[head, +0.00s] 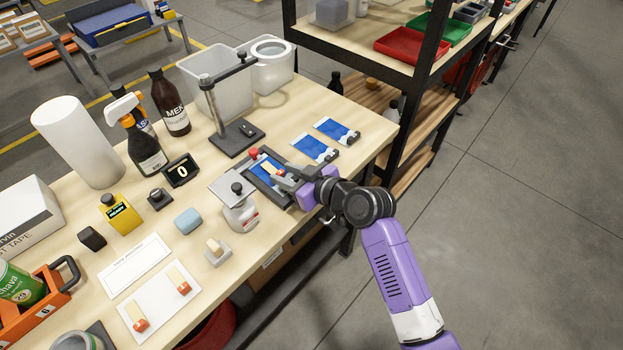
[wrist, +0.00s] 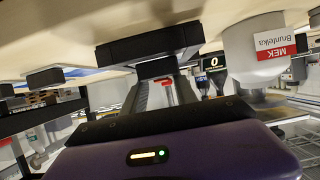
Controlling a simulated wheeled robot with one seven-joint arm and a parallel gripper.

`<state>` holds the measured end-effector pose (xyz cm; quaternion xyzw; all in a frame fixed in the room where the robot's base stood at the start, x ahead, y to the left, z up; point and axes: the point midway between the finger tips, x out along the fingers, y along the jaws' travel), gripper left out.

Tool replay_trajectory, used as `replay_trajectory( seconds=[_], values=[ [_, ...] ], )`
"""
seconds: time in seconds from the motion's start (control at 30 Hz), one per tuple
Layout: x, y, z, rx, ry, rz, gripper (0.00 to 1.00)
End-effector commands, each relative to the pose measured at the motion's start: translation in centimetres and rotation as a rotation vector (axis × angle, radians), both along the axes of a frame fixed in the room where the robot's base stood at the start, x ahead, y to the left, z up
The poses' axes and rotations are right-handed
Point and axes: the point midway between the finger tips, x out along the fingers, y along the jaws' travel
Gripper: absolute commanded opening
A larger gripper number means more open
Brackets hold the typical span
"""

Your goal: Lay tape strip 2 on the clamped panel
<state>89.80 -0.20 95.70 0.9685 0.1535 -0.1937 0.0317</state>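The blue and white panel (head: 261,175) lies in a dark fixture near the right edge of the table in the head view. A tan tape piece (head: 268,168) shows over it beside my fingertips, with a red spot (head: 254,153) just beyond. My gripper (head: 281,174) is low over the panel and hides part of it. In the wrist view, a small red piece (wrist: 168,92) shows near the fingers; whether they grip it is unclear. Two tan strips with red ends, one nearer (head: 136,316) and one farther (head: 179,281), lie on a white card (head: 158,303).
A dark stand with a post (head: 235,138) is behind. Two more blue panels (head: 314,149) (head: 336,130) lie at the right. A shelf rack (head: 410,80) stands beyond.

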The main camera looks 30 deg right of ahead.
Motion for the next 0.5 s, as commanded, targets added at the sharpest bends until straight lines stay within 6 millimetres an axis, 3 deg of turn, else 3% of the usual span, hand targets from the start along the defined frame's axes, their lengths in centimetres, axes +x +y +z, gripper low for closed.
replay_trajectory(
  seconds=[0.03, 0.3, 0.5],
  values=[
    [-1.3, -0.4, -0.7, 0.002, 0.014, -0.003, 0.40],
    [-6.2, -2.1, 1.9, 0.002, 0.007, -0.005, 0.40],
    [-8.8, -2.9, 3.4, 0.003, 0.003, -0.004, 0.40]
  ],
)
